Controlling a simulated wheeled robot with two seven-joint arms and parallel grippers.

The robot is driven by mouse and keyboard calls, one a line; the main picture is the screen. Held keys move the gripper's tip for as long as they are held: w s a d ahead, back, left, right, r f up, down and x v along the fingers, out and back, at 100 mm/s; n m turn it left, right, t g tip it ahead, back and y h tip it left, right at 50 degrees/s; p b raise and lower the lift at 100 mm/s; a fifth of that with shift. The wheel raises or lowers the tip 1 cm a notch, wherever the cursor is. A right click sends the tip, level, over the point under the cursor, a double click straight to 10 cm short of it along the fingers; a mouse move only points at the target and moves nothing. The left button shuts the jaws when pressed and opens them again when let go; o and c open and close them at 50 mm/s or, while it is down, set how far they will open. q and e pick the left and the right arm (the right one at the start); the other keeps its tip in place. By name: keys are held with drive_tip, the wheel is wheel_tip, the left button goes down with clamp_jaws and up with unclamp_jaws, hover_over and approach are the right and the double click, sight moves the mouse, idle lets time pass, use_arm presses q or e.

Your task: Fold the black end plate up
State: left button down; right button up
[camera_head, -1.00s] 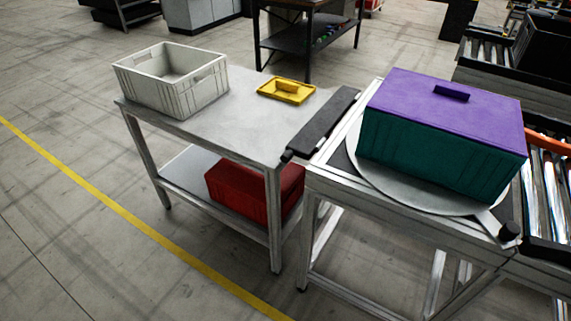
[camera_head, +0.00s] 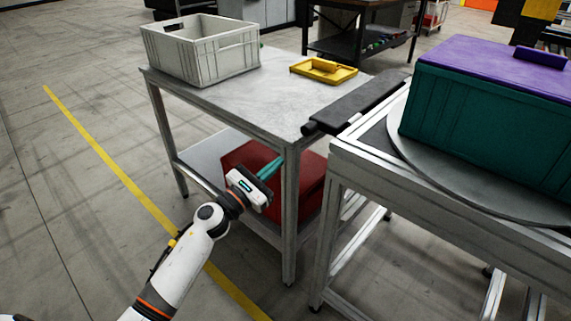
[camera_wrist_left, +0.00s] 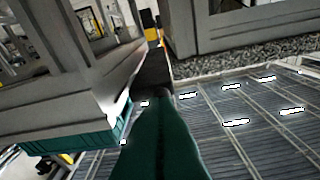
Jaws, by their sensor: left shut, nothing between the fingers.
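The black end plate (camera_head: 356,103) lies folded down, roughly level, at the left end of the turntable stand, between it and the grey table. A dark rounded end shows at its near left corner. My left gripper (camera_head: 269,168) is shut and empty, low in front of the grey table's near leg and apart from the plate. Its teal fingers (camera_wrist_left: 162,140) fill the lower middle of the left wrist view. I cannot clearly make out the plate in that view. My right gripper is not in view.
A teal crate with a purple lid (camera_head: 490,105) sits on the round turntable (camera_head: 405,150). Floor at left is clear.

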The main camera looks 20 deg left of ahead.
sight(297, 142)
use_arm(q)
drive_tip(key=x, duration=0.8)
drive_tip(key=shift+w+d+p, duration=0.2)
drive_tip(key=shift+w+p, duration=0.15)
drive_tip(key=shift+w, duration=0.05)
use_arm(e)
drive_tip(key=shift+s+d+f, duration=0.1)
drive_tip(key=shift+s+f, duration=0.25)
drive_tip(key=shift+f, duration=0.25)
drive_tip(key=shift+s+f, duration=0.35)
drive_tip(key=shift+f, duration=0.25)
use_arm(q)
drive_tip(key=shift+a, duration=0.1)
drive_tip(key=shift+r+m, duration=0.2)
drive_tip(key=shift+m, duration=0.2)
drive_tip(key=shift+a+r+b, duration=0.1)
drive_tip(key=shift+b, duration=0.25)
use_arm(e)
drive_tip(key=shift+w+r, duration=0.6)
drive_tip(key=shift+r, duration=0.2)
use_arm(q)
drive_tip(key=shift+w+m+g+h, duration=0.1)
drive_tip(key=shift+m+g+h, duration=0.2)
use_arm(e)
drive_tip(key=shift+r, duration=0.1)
